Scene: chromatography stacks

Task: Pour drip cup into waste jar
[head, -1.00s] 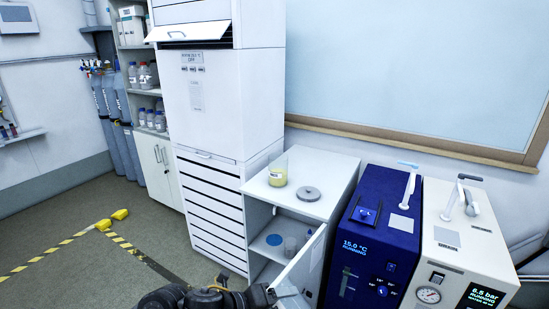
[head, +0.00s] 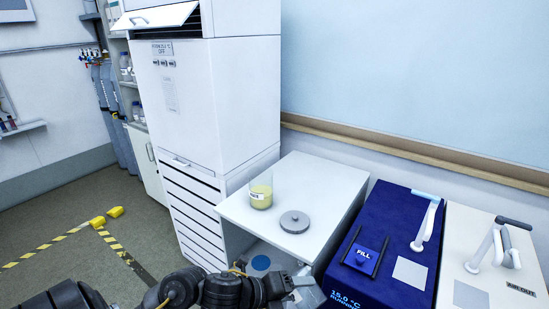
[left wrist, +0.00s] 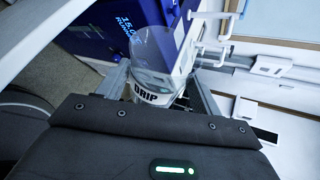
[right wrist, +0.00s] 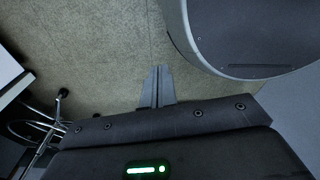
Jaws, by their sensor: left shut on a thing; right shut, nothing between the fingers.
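The drip cup (left wrist: 155,92) is a clear cup with a white "DRIP" label. My left gripper (head: 300,286) is shut on it, with one finger on each side in the left wrist view. In the head view the cup is hard to make out. A glass jar with yellow contents (head: 261,192), which looks like the waste jar, stands upright and open on the white cabinet top (head: 325,190). A grey round lid (head: 294,222) lies beside it. My left gripper is in front of and below the cabinet top. My right gripper (right wrist: 155,75) is shut and empty above the floor.
A blue disc (head: 261,263) lies on the cabinet's inner shelf. A blue unit (head: 390,240) and a cream unit (head: 490,260) with raised handles stand to the right. A tall white unit (head: 205,110) stands behind left. The cabinet top is clear around jar and lid.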

